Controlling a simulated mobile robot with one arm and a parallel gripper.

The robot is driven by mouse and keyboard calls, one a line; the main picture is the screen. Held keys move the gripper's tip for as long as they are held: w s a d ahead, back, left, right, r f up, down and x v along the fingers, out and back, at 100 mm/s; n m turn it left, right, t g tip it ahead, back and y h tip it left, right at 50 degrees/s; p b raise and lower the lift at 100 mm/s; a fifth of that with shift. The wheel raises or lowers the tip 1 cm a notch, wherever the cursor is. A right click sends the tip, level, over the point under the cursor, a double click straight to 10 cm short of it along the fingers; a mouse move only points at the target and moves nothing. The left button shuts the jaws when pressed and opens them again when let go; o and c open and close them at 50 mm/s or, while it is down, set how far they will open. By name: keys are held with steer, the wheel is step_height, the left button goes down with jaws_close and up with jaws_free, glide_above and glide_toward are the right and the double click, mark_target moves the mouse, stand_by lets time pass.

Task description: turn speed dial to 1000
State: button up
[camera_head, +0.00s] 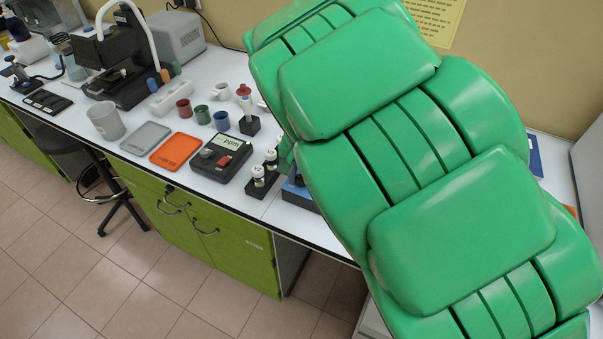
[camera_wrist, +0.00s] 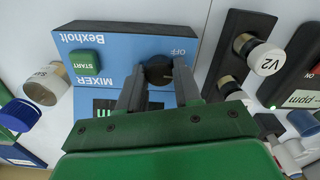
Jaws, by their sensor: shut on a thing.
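The blue Bexholt mixer (camera_wrist: 120,45) fills the upper middle of the wrist view, with its lettering upside down. Its black round speed dial (camera_wrist: 156,72) sits near an OFF mark. My gripper (camera_wrist: 159,68) has a finger on either side of the dial and is shut on it. The dial's pointer and the rest of its scale cannot be read. A green START button (camera_wrist: 86,62) lies left of the dial. The mixer's display (camera_wrist: 104,104) is partly covered by a finger. In the head view only a blue corner of the mixer (camera_head: 298,194) shows beside my green arm.
A black rack (camera_wrist: 225,62) with capped vials, one marked V2 (camera_wrist: 265,59), stands close right of the mixer. A vial (camera_wrist: 46,86) and a blue cap (camera_wrist: 20,115) lie left. The head view shows a ppm meter (camera_head: 222,156), an orange tray (camera_head: 178,151) and several cups.

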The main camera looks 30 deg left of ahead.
mark_target(302, 178)
steer(key=m, duration=0.4)
steer(key=shift+m, duration=2)
steer(key=o, duration=1)
steer(key=shift+o, duration=0.2)
steer(key=shift+r, duration=0.15)
steer(key=shift+r, duration=3.75)
